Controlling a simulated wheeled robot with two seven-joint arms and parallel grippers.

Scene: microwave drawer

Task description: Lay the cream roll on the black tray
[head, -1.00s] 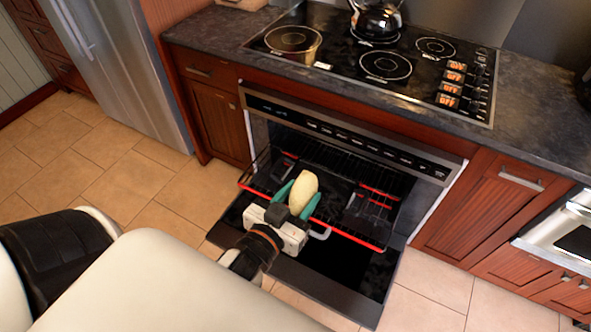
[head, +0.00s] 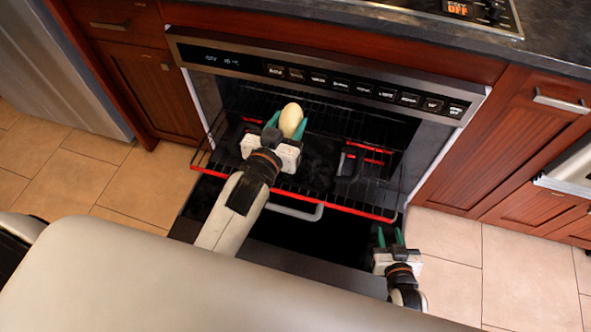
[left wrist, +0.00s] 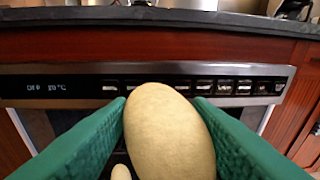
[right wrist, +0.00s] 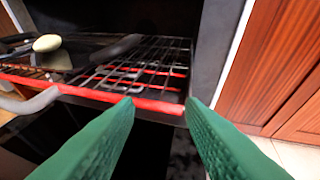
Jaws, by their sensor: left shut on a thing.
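The cream roll (head: 291,119) is a pale, egg-shaped piece. My left gripper (head: 286,126) is shut on it and holds it over the pulled-out rack. In the left wrist view the roll (left wrist: 168,130) sits between both green fingers. It also shows in the right wrist view (right wrist: 47,43), above a dark surface. The black tray (head: 325,156) lies on the rack, partly hidden by my left gripper. Whether the roll touches the tray I cannot tell.
The wire rack has a red front edge (head: 352,211) and extends from the open oven. The control panel (head: 320,78) is above. Wooden cabinets (head: 500,160) stand on the right. A small pale shape (left wrist: 121,173) shows low in the left wrist view.

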